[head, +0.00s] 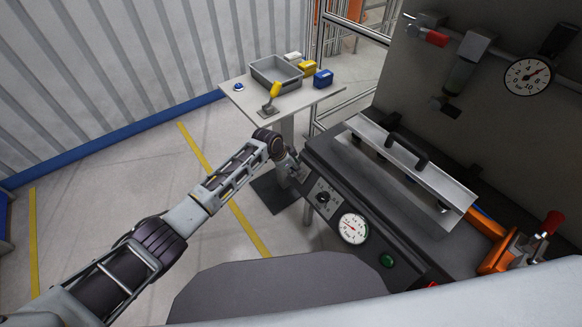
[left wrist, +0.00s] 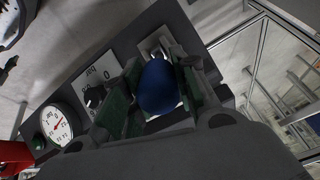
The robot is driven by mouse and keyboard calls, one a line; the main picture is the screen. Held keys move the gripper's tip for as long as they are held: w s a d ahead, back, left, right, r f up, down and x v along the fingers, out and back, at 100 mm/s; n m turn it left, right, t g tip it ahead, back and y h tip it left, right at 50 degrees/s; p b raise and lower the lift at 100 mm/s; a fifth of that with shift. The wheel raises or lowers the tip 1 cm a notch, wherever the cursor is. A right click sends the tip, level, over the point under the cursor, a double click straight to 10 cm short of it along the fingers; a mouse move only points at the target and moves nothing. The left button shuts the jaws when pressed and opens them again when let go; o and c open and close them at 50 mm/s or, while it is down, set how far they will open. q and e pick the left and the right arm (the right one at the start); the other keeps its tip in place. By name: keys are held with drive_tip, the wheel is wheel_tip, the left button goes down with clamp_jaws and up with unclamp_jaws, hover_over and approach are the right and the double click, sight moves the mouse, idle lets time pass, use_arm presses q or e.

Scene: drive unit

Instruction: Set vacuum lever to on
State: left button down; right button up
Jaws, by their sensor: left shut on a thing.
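My left gripper (head: 296,172) is at the left end of the dark console's (head: 385,222) front panel. In the left wrist view, its green-padded fingers (left wrist: 157,92) are shut around a blue rounded knob (left wrist: 158,86), which looks like the vacuum lever's handle. A light plate (left wrist: 153,44) shows behind the knob. The lever's shaft and its on or off marking are hidden by the knob and fingers, so I cannot tell its setting. In the head view the knob is hidden by the gripper. My right gripper is in neither view.
Beside the lever are a black rotary switch (head: 322,198), a round gauge (head: 353,228) and a green button (head: 387,260). A metal lid with a black handle (head: 407,150) lies on the console. A side table (head: 240,97) holds a grey bin (head: 275,72) and small coloured items.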

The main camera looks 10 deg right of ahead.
use_arm(q)
drive_tip(key=shift+w+d+r+g+y, duration=0.2)
drive_tip(key=shift+d+g+y, duration=0.1)
drive_tip(key=shift+d+y, duration=0.25)
drive_tip(key=shift+d, duration=0.1)
drive_tip(key=c, duration=1.1)
unclamp_jaws()
drive_tip(key=shift+w+r, duration=0.1)
drive_tip(key=shift+r, duration=0.05)
drive_tip(key=shift+v, duration=5.9)
